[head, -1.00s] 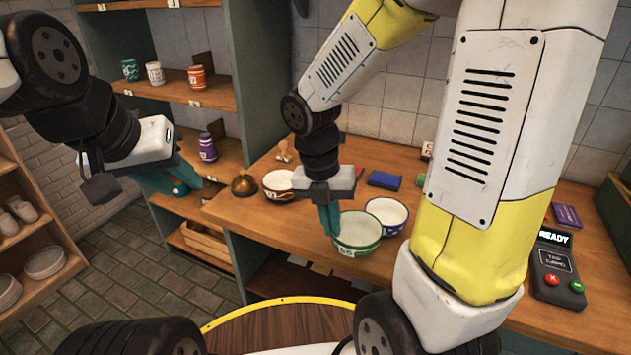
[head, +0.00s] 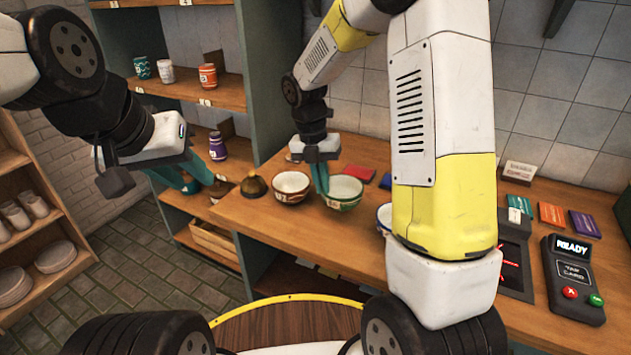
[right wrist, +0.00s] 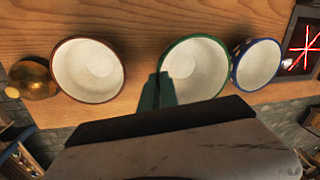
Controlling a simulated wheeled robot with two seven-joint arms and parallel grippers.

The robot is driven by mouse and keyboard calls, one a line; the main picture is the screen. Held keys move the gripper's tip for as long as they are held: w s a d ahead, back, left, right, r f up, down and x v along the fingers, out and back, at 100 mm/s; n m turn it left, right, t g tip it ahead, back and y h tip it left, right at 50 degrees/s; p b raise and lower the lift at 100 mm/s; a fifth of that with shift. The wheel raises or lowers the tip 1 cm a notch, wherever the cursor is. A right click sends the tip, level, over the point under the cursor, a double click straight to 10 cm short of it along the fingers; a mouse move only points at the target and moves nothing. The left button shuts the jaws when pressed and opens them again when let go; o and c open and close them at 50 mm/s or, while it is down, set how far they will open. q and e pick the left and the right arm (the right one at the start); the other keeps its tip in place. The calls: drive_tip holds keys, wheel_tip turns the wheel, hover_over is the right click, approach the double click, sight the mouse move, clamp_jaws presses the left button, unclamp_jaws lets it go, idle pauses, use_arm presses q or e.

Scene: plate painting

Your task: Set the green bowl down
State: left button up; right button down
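The green bowl (head: 347,203), white inside with a green rim, is at the wooden counter between a brown-rimmed bowl (head: 290,197) and a blue-rimmed bowl (head: 383,222). My right gripper (head: 321,190) points down at its left side. In the right wrist view, the fingers (right wrist: 158,90) are close together on the left rim of the green bowl (right wrist: 197,68). The bowl looks level; I cannot tell whether its base touches the counter. My left gripper (head: 187,181) is open and empty in front of the shelves. My right arm hides part of the blue-rimmed bowl.
A brass bell (head: 253,186) stands left of the bowls. A card terminal (head: 573,278) reading READY and a panel with red lines (head: 511,262) are at the right. Coloured cards (head: 552,214) lie behind them. Cups (head: 208,76) stand on the left shelves.

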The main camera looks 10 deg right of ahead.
drive_tip(key=shift+f, duration=1.65)
drive_tip(key=shift+f, duration=0.1)
drive_tip(key=c, duration=1.6)
unclamp_jaws()
